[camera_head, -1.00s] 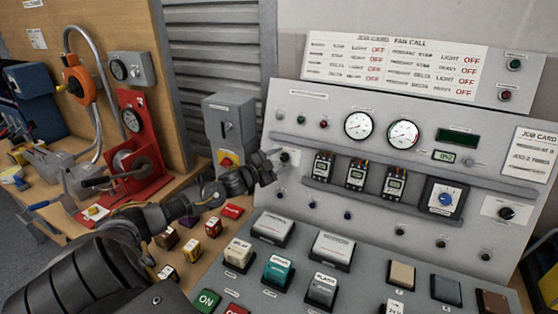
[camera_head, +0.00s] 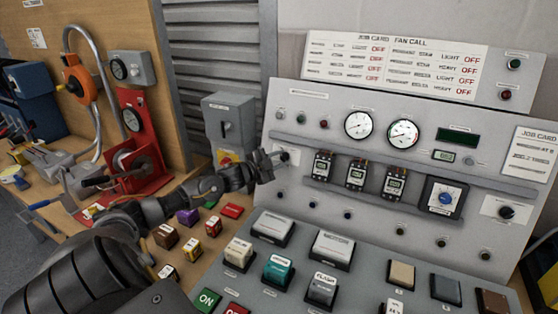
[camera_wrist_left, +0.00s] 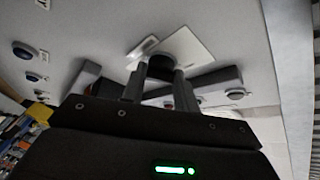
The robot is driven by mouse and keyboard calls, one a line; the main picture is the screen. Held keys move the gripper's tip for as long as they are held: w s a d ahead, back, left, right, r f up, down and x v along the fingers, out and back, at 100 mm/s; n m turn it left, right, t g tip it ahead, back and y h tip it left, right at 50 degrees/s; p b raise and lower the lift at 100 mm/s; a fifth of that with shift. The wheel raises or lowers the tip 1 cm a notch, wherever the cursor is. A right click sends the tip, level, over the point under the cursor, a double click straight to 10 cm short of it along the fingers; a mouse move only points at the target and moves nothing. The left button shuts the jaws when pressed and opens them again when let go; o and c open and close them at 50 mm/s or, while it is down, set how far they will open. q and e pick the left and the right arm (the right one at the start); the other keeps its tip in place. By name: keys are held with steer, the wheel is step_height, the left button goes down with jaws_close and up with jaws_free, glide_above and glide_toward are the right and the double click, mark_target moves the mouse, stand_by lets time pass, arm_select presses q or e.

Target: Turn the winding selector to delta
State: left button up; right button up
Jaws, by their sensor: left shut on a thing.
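A small dark selector knob on a white plate (camera_head: 289,157) is at the left end of the upright grey panel; its label is not readable. My left gripper (camera_head: 272,163) reaches it from the left and hides most of it. In the left wrist view, the dark knob (camera_wrist_left: 150,45) sits between the fingertips of my left gripper (camera_wrist_left: 158,72), which is shut on it. The white plate (camera_wrist_left: 188,50) shows around the knob. The knob's pointer direction cannot be made out. My right gripper is not in view.
A second black knob (camera_head: 506,212) on a white plate is at the panel's right. A blue dial (camera_head: 445,198), two gauges (camera_head: 403,134) and breakers (camera_head: 356,175) lie between. A grey switch box (camera_head: 229,125) stands left of the gripper; small coloured blocks (camera_head: 188,216) lie below the arm.

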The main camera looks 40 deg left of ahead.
arm_select(q)
steer(key=m, duration=0.1)
steer(key=m+g, duration=0.1)
steer(key=m, duration=0.1)
steer(key=m+g+h, duration=0.1)
steer(key=shift+a+r+m, duration=0.15)
steer(key=shift+r+m, duration=0.15)
steer(key=shift+m, duration=0.1)
steer(key=m+g, duration=0.1)
steer(key=m, duration=0.2)
steer(key=shift+w+r+g, duration=0.1)
steer(key=shift+r+g, duration=0.1)
steer(key=shift+g, duration=0.2)
steer(key=m+g, duration=0.1)
steer(key=m+p, duration=0.1)
steer(key=m, duration=0.1)
steer(key=shift+w+r+g+y, duration=0.1)
steer(key=shift+r+g+y, duration=0.05)
steer(key=shift+g+y, duration=0.2)
steer(key=shift+m+g+y+p, duration=0.25)
steer(key=shift+m+g+p, duration=0.35)
steer(key=shift+m, duration=0.6)
steer(key=o, duration=1)
steer(key=shift+c, duration=0.2)
